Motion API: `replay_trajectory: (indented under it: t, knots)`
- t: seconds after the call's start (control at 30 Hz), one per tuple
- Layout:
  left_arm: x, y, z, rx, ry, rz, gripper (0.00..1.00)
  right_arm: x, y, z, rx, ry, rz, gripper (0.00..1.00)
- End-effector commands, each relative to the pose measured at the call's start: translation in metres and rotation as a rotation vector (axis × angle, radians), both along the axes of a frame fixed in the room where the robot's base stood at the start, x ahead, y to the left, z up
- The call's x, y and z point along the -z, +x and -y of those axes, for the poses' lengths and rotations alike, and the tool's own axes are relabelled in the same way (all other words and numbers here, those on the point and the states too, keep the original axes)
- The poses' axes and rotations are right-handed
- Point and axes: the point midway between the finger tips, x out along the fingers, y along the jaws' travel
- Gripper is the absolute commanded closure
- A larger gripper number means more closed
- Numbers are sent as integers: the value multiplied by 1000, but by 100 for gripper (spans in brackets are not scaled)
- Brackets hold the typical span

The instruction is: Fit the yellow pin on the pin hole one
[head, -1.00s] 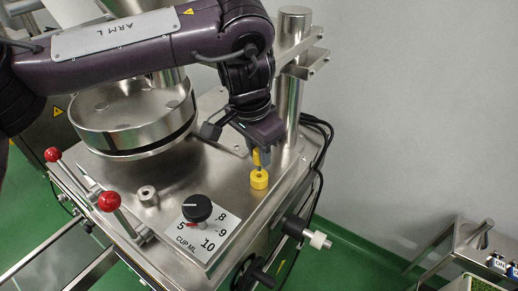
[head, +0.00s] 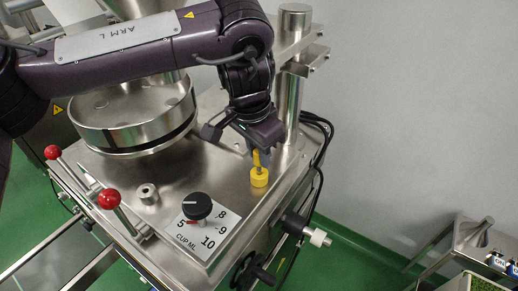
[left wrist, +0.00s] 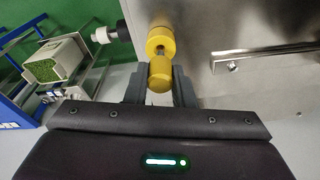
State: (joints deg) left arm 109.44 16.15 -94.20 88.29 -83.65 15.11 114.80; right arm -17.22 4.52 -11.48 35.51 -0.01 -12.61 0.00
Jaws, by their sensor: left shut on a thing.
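The yellow pin has a slim upper part (head: 257,158) and, below it, a wider round yellow piece (head: 259,177) at the right side of the steel machine top. I cannot tell whether these are one piece or two, or whether the lower end touches the plate. My left gripper (left wrist: 159,84) points down over it, with its fingers shut on the upper part of the yellow pin (left wrist: 160,75). The wider yellow piece (left wrist: 160,37) shows beyond the fingertips in the left wrist view. A short metal boss with a hole (head: 148,194) stands left of the dial. My right gripper is not in view.
A black dial (head: 196,206) on a numbered plate is in front of the pin. Red-knobbed levers (head: 109,199) stand at the left. A round steel drum (head: 133,120) and a steel post (head: 291,95) stand behind. The plate between dial and pin is clear.

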Motion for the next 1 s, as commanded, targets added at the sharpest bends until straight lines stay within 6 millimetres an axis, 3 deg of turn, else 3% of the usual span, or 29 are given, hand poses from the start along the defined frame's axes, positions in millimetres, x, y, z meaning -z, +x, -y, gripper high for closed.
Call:
replay_trajectory:
  t: [1.0]
  knots:
    - [26,0,0,0,0,0,100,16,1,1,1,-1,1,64]
